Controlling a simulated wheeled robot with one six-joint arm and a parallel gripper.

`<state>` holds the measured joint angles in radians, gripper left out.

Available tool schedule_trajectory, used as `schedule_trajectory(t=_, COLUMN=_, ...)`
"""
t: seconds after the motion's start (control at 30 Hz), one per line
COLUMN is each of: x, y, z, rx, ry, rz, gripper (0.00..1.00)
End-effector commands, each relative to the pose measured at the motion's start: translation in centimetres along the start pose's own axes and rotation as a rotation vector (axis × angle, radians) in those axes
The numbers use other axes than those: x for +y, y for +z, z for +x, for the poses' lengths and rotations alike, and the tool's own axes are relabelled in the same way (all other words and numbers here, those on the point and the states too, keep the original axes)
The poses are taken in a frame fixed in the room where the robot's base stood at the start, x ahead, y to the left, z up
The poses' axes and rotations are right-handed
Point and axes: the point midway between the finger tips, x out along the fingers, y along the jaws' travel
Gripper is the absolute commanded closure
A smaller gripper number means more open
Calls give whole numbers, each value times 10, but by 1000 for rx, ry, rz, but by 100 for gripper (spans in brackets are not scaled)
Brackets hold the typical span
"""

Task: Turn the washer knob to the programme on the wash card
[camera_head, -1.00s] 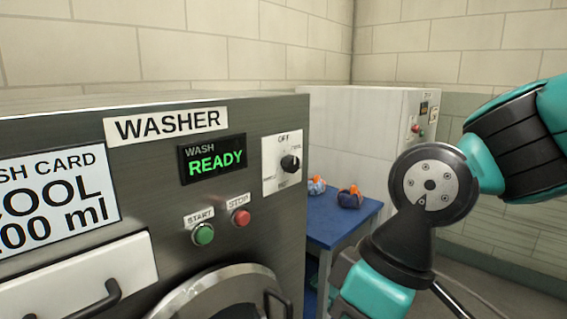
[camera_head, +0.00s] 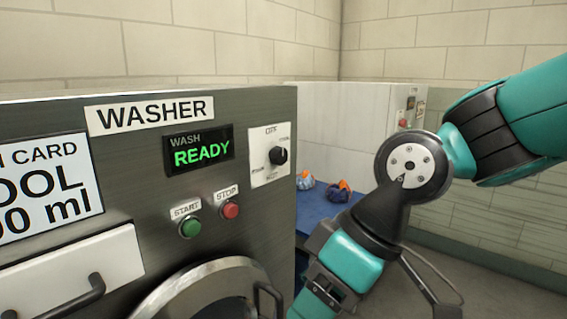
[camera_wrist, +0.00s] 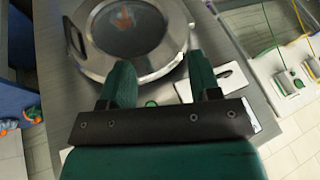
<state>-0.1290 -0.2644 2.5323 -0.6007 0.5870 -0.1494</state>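The washer (camera_head: 120,180) has a black knob (camera_head: 278,155) on a white dial plate (camera_head: 268,173) marked OFF at the top. The other dial labels and the knob's pointer are too small to read surely. The wash card (camera_head: 45,190) is cut off at the left; "OOL" and "00 ml" show. The display (camera_head: 200,150) reads WASH READY. In the wrist view my gripper (camera_wrist: 160,78) is open and empty, its two teal fingers apart in front of the washer's round door (camera_wrist: 125,25). In the head view its fingers are hidden, and the knob is clear of my arm.
A green START button (camera_head: 190,228) and red STOP button (camera_head: 230,210) sit below the display. The drawer handle (camera_head: 80,297) and door handle (camera_head: 268,298) stick out. A blue table (camera_head: 313,213) with two small bags (camera_head: 338,193) and a pale machine (camera_head: 340,120) stand right of the washer.

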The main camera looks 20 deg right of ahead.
Motion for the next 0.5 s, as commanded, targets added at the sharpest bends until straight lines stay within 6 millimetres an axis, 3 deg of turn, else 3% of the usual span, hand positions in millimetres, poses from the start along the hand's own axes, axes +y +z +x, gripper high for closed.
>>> schedule_trajectory(t=0.03, x=21, y=-12, z=11, rx=102, ry=-5, rz=-27, gripper=31)
schedule_trajectory(t=0.1, x=48, y=-36, z=10, rx=279, ry=4, rz=-99, gripper=31)
schedule_trajectory(t=0.23, x=107, y=-72, z=-16, rx=621, ry=112, rz=-224, gripper=31)
schedule_trajectory(t=0.4, x=175, y=-83, z=-73, rx=952, ry=354, rz=-327, gripper=31)
schedule_trajectory(t=0.5, x=197, y=-80, z=-99, rx=1056, ry=467, rz=-354, gripper=31)
